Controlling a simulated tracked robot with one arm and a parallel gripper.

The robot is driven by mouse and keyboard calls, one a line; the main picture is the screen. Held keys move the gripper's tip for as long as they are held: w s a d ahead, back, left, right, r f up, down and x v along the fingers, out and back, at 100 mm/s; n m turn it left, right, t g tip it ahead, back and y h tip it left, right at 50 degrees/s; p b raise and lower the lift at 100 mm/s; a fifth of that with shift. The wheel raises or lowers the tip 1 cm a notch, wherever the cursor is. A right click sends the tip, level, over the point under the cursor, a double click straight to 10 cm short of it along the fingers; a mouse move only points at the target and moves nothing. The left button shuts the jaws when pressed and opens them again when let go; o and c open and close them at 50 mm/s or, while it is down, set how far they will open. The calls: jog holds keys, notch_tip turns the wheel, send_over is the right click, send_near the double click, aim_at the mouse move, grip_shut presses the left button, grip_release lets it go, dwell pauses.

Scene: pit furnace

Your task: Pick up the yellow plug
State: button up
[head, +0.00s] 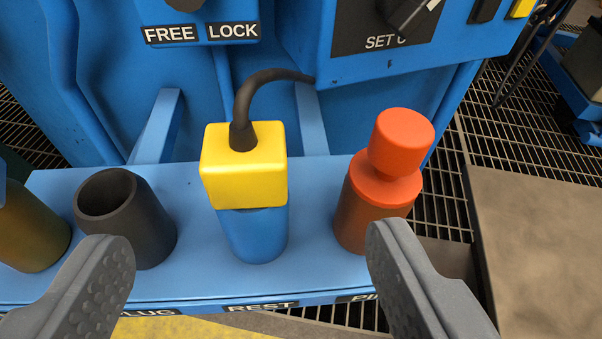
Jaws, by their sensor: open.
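The yellow plug (244,176) is a block seated on top of a blue round post (252,235), above the "REST" label on a blue shelf (190,270). A black cable (247,100) rises from its top and bends right towards the blue cabinet. My gripper (248,262) is open and empty. Its two grey fingers reach in from the bottom corners, with the plug centred between them and farther away. Neither finger appears to touch the plug.
A dark hollow socket (122,215) stands left of the plug, and a red-orange pin (385,185) stands right. A brownish cylinder (28,228) is at the far left edge. A blue cabinet (140,90) with "FREE", "LOCK" and "SET" labels rises behind. Floor grating (520,140) lies at right.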

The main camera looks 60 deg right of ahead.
aim_at(249, 144)
jog(key=b+x, duration=0.1)
jog(key=x, duration=0.6)
jog(key=shift+w+f+b, duration=0.15)
jog(key=shift+w+b, duration=0.05)
jog(key=shift+b, duration=0.15)
jog(key=shift+a+f+b+x, duration=0.15)
jog(key=shift+b+x, duration=0.2)
jog(key=shift+x, duration=0.45)
jog(key=shift+f+b+x, duration=0.15)
jog(key=shift+b+x, duration=0.2)
jog(key=shift+x, duration=0.45)
jog(key=shift+a+f+b+x, duration=0.15)
jog(key=shift+b+x, duration=0.2)
jog(key=shift+x, duration=0.4)
jog(key=shift+w+d, duration=0.25)
jog(key=shift+d, duration=0.05)
jog(key=shift+c, duration=0.4)
jog(key=c, duration=1)
